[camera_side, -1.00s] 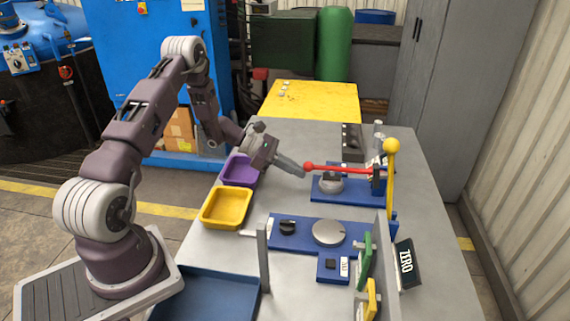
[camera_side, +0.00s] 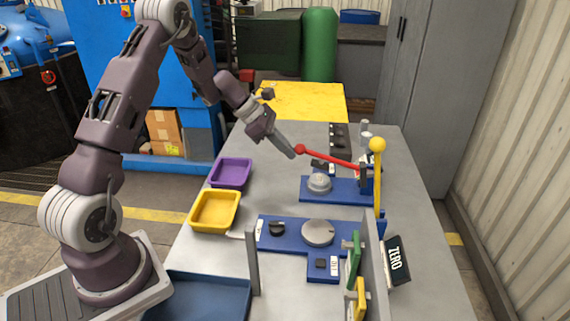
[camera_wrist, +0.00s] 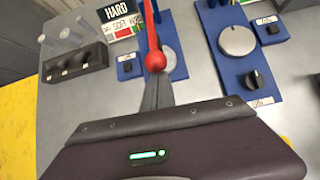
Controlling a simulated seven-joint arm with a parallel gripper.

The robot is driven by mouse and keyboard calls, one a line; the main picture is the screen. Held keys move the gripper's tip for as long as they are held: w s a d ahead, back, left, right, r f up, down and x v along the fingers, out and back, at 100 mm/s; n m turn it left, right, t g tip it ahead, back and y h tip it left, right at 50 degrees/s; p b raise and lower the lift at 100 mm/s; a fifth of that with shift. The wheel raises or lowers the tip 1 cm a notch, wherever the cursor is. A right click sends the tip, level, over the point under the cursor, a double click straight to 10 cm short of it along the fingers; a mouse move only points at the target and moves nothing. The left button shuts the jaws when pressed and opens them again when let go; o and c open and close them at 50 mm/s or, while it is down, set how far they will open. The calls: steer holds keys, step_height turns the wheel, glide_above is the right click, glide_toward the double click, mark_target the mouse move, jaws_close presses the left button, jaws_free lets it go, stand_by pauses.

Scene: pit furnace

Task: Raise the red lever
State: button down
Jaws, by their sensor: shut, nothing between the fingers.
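The red lever (camera_side: 330,157) has a ball end (camera_side: 300,149) and a rod that slopes up to the left from its pivot on a blue base plate (camera_side: 337,190). My gripper (camera_side: 291,151) is shut and empty, with its tip at the ball end, touching it or very close. In the wrist view, the red ball (camera_wrist: 155,61) lies at the end of my closed fingers (camera_wrist: 156,92), and the red rod runs away beyond it. The wrist view does not show clearly whether the fingertips are under the ball or beside it.
A yellow lever (camera_side: 378,180) stands upright at the right. A grey round knob (camera_side: 319,182) sits below the red lever. A dark block (camera_side: 339,136) is behind it. Purple (camera_side: 231,172) and yellow (camera_side: 214,210) bins stand at the left.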

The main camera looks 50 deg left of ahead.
steer(key=shift+g+y, duration=0.7)
steer(key=shift+y, duration=0.1)
steer(key=r, duration=0.2)
steer(key=w+d+r, duration=0.1)
steer(key=r, duration=0.2)
steer(key=shift+w+d+r, duration=0.3)
steer(key=shift+w, duration=0.05)
steer(key=r, duration=0.1)
steer(key=w+d+r, duration=0.1)
steer(key=r, duration=0.1)
steer(key=w+d+r, duration=0.1)
steer(key=shift+w+d+r, duration=0.1)
steer(key=shift+d+r, duration=0.05)
steer(key=shift+r, duration=0.05)
steer(key=w+d+r, duration=0.7)
steer(key=w+d, duration=0.1)
steer(key=d, duration=0.1)
steer(key=shift+w+r, duration=0.15)
steer(key=shift+w, duration=0.15)
steer(key=s+a+r, duration=0.3)
steer(key=a+r, duration=0.1)
steer(key=r, duration=0.1)
steer(key=shift+s+a+r, duration=0.2)
steer(key=shift+a, duration=0.15)
